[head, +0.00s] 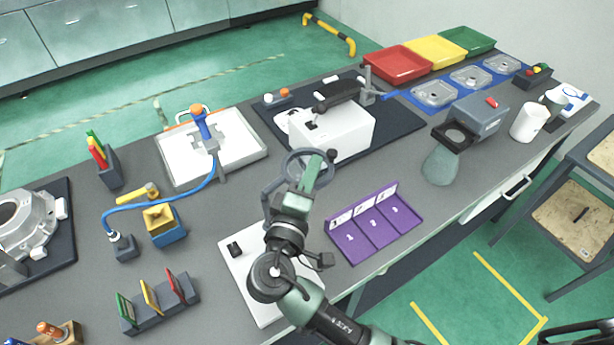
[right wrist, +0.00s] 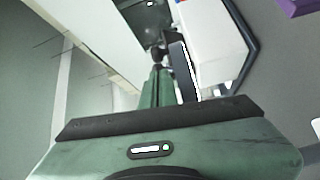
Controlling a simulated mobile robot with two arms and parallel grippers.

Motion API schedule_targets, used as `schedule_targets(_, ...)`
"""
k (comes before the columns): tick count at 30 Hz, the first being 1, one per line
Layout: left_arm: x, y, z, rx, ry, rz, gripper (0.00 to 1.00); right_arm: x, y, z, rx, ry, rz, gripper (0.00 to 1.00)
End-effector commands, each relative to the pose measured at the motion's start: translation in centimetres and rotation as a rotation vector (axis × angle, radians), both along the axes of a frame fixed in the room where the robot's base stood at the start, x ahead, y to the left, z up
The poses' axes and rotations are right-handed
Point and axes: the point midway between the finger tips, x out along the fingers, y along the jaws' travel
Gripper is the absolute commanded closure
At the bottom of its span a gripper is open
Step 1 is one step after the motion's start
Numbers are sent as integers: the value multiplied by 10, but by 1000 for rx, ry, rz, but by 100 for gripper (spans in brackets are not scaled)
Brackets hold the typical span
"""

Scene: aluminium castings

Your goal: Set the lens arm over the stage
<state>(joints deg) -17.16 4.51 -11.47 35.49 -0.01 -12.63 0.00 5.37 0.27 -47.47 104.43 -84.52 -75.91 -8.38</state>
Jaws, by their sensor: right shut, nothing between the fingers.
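The lens arm shows in the head view as a grey ring lens (head: 291,160) on a grey bar, above the white base plate (head: 245,278) and partly behind my right arm. The ring reaches past the plate's far edge. A small black block (head: 235,249) sits on the plate; I cannot tell whether it is the stage. My right gripper (head: 330,157) is shut and empty, its fingers in front of the ring's right side. My left gripper is not in view.
A white machine (head: 340,135) on a dark mat stands beyond the gripper. A purple tray (head: 375,230) lies right of the plate. A slotted holder (head: 160,305) with coloured plates is at the left.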

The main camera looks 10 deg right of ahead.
Motion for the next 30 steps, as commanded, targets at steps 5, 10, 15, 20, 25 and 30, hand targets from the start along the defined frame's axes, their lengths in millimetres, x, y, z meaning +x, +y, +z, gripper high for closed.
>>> schedule_targets(5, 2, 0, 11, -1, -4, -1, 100, 23, -12, 4, -1, -1, 1, 100)
schedule_targets(10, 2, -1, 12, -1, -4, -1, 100, 31, -16, 3, -1, 0, 0, 100)
schedule_targets(15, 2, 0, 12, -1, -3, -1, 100, 32, -17, 2, 0, 1, 0, 100)
schedule_targets(20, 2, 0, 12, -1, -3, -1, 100, 31, -16, 2, 0, 1, 0, 100)
schedule_targets(25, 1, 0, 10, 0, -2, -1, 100, 29, -17, 1, 2, 1, -18, 100)
schedule_targets(30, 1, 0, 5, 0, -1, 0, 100, 21, -19, 0, 5, 2, -83, 100)
